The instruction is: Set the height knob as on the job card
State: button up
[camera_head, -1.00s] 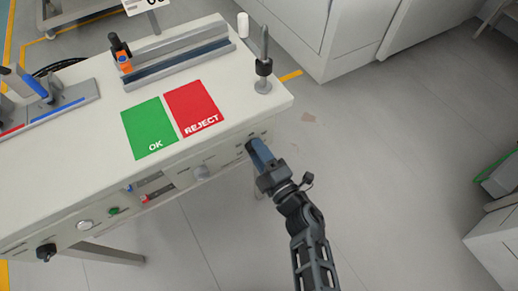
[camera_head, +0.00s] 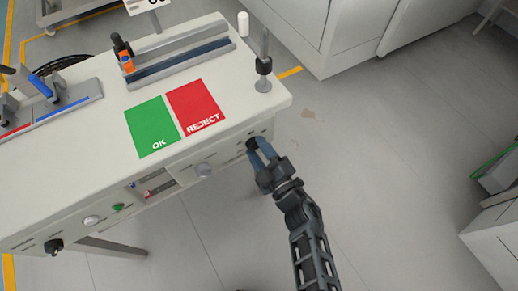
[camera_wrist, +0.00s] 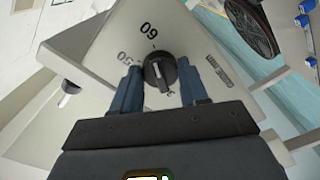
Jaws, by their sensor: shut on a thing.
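The height knob (camera_wrist: 160,72) is a round black knob on the front panel, near the right end of the bench. In the wrist view it sits between my gripper's two blue fingers, with scale numbers 60 and 50 printed around it; other marks are partly hidden. Its exact pointer setting is too small to read. My gripper (camera_head: 260,150) is shut on the knob, and the knob (camera_head: 252,143) shows at its fingertips in the head view. A white sign (camera_head: 147,4) at the top edge is cut off, and I cannot tell if it is the job card.
A green OK mat (camera_head: 152,127) and a red REJECT mat (camera_head: 195,106) lie on the white bench top (camera_head: 75,160). A grey rail fixture (camera_head: 180,58) and an upright post (camera_head: 263,65) stand behind. Another knob (camera_head: 204,169) is left along the panel.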

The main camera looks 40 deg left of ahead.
jog(key=shift+d, duration=0.1)
jog(key=o, duration=1.1)
jog(key=shift+c, duration=0.2)
jog(key=p+v, duration=0.2)
jog(key=v, duration=0.5)
jog(key=shift+d, duration=0.35)
jog(key=shift+s, duration=0.15)
